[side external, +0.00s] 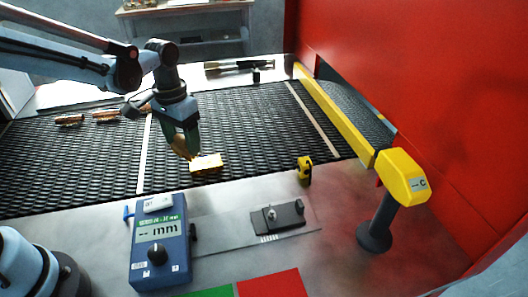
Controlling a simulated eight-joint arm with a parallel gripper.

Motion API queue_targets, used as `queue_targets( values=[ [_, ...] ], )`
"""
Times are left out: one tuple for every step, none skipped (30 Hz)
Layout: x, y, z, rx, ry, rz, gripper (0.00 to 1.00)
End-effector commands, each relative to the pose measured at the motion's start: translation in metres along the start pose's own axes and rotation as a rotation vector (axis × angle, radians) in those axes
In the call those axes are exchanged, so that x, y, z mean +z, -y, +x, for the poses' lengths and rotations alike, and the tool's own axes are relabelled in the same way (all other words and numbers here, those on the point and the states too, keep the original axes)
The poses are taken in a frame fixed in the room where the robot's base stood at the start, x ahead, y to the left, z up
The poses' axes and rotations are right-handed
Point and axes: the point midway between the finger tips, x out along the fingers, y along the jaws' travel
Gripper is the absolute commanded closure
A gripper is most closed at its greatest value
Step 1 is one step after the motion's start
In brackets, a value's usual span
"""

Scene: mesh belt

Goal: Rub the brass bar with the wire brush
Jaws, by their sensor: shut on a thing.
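The brass bar (207,164) is a short, bright yellow block lying on the dark mesh belt near its front edge. My gripper (184,150) points down at the bar's left end and is shut on a small brown piece, which looks like the wire brush (181,147). The fingers hide most of that piece, so its shape is unclear. Its lower tip appears at the bar's left end; I cannot tell whether they touch.
The mesh belt (80,165) spans the middle. Copper-brown pieces (70,119) lie at left. A blue meter (158,245), black fixture (278,216) and small yellow item (304,169) stand in front. A yellow rail (330,108) and post (376,225) bound the right.

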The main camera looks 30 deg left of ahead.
Motion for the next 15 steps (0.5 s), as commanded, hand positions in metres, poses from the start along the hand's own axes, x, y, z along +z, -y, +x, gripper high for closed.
queue_targets(
  values=[
    [0.000,0.000,0.005,0.000,0.000,0.000,0.61],
    [0.000,0.000,0.008,0.000,0.000,0.000,0.61],
    [0.000,0.000,0.011,0.000,0.000,0.000,0.61],
    [0.000,0.000,0.014,0.000,0.000,0.000,0.61],
    [0.000,0.000,0.017,0.000,0.000,0.000,0.61],
    [-0.001,0.000,0.020,0.000,0.000,0.000,0.61],
    [0.000,0.000,0.023,0.000,0.000,0.000,0.61],
    [0.000,0.000,0.026,0.000,0.000,0.000,0.61],
    [-0.001,0.000,0.033,0.000,0.000,0.000,0.61],
    [-0.001,0.000,0.038,0.000,0.000,0.000,0.61],
    [-0.003,-0.002,0.034,0.000,-0.001,0.002,0.60],
    [-0.006,-0.005,0.033,0.000,0.000,0.003,0.65],
    [-0.008,-0.007,0.032,0.000,0.000,0.003,0.66],
    [-0.010,-0.009,0.033,0.000,0.000,0.002,0.66],
    [-0.013,-0.011,0.034,0.000,0.000,0.002,0.66]
  ],
)
